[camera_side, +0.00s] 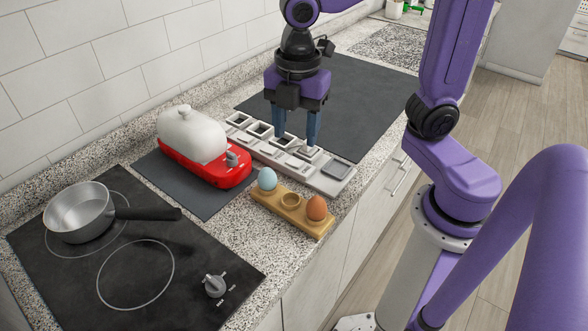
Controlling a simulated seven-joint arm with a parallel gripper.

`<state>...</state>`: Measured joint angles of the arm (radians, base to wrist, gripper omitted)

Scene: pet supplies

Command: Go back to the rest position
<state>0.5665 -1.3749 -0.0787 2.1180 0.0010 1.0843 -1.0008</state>
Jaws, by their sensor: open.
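My gripper (296,135) points straight down over a long light-grey tray (330,185) with several square compartments. Its two blue fingers are apart, one to the left and one to the right. The fingertips are close to the tray, but I cannot tell whether they touch it. I see nothing clearly held between them. Small dark and grey contents show in some compartments, too small to name.
A wooden holder (289,215) carries a pale blue egg (267,179) and a brown egg (317,208). A red appliance with a white lid (191,135) stands left of the tray. A saucepan (79,213) sits on the black cooktop (180,300). A dark mat (358,100) behind is bare.

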